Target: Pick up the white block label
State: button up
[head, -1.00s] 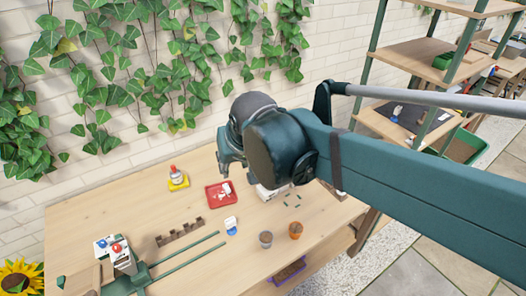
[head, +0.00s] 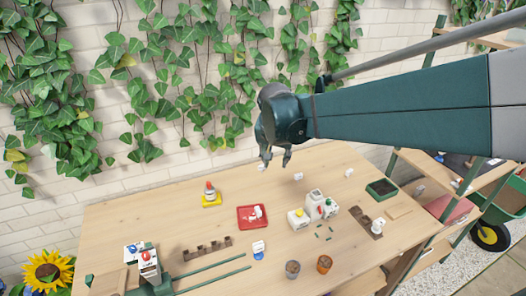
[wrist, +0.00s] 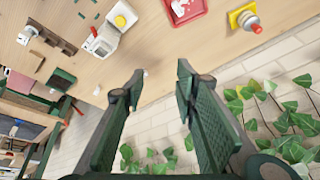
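Several small white pieces are in view, and I cannot tell for sure which is the white block label. One small white block (head: 298,176) stands near the table's back edge, right of my gripper in the head view. Another small white block (head: 348,172) stands further right. A white bit (head: 263,167) shows at my gripper's left fingertip; I cannot tell whether it touches. My gripper (head: 274,160) hangs above the back edge of the table. In the wrist view its fingers (wrist: 160,72) are apart, with nothing visible between them.
The wooden table (head: 150,215) holds a red tray (head: 245,221), a yellow-based bottle (head: 210,195), white containers (head: 320,206), two pots, a brown notched rack (head: 207,248) and a dark green tray (head: 382,188). The ivy-covered wall is close behind my gripper.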

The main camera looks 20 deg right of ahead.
jog(key=w+d+f+m+g+h, duration=0.15)
jog(key=w+d+f+m, duration=0.35)
jog(key=w+d+f, duration=0.6)
jog(key=m+g, duration=0.3)
jog(key=m, duration=0.3)
send_over(299, 174)
jog(key=a, duration=0.2)
jog(key=shift+h, duration=0.25)
notch_tip(299, 174, down, 14)
jog(key=shift+a+f, duration=0.1)
jog(key=shift+n, duration=0.3)
jog(key=shift+b+x, duration=0.35)
jog(key=shift+x, duration=0.9)
jog(key=shift+f, duration=0.1)
jog(key=shift+x, duration=2.55)
jog(key=shift+w, duration=0.1)
